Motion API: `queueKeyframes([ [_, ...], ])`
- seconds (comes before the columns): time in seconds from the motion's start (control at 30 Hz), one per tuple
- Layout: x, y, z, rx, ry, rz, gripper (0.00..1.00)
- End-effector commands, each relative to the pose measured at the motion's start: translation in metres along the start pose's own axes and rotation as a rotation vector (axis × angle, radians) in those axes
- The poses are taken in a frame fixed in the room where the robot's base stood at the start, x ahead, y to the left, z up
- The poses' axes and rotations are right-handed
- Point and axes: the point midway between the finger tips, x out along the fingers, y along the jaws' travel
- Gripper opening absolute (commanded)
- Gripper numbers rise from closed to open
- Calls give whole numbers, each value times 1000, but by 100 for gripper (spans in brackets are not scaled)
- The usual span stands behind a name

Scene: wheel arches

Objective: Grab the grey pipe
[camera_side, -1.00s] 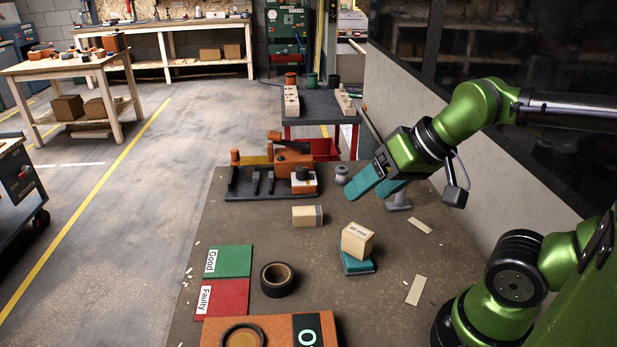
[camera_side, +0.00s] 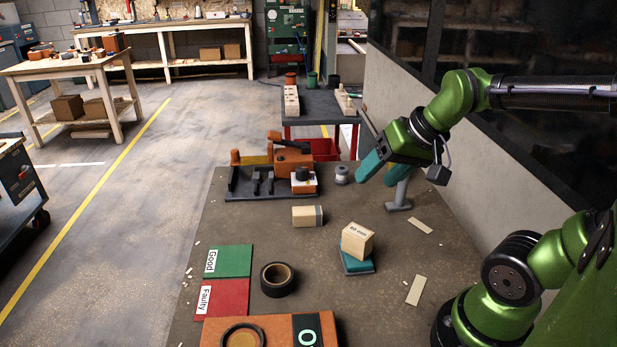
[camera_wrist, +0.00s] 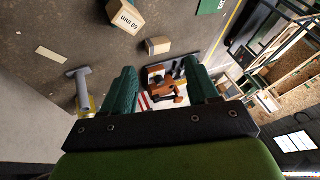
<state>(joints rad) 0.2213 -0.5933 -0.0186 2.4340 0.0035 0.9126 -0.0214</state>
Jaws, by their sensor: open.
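The grey pipe (camera_side: 399,195) stands upright on a flat foot near the right side of the table in the side view. Its upper part is partly hidden by one teal finger. In the wrist view the grey pipe (camera_wrist: 83,92) lies left of both fingers, apart from them, and shows a T shape. My gripper (camera_side: 376,182) is open and empty, tilted down, close to the pipe in the side view. In the wrist view my gripper (camera_wrist: 160,68) has a wide gap between its fingers, with nothing held in it.
A wooden block (camera_side: 357,241) sits on a teal pad, and another block (camera_side: 306,216) lies to its left. A black fixture (camera_side: 240,187) and a small grey spool (camera_side: 342,175) stand at the table's back. A wall (camera_side: 465,211) runs along the right side.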

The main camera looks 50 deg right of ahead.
Motion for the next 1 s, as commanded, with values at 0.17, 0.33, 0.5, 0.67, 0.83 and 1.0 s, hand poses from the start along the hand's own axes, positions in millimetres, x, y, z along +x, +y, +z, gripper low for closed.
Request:
queueKeyframes([
  [0.17, 8, 91, -78, 64, -55, 131, 59],
  [0.33, 1, 182, -122, -99, -120, 155, 59],
  [0.5, -8, 225, -143, -365, -149, 120, 59],
  [0.67, -14, 220, -152, -590, -150, 83, 59],
  [0.83, -7, 219, -149, -667, -159, 68, 59],
  [1.0, 25, 222, -145, -668, -161, 66, 59],
])
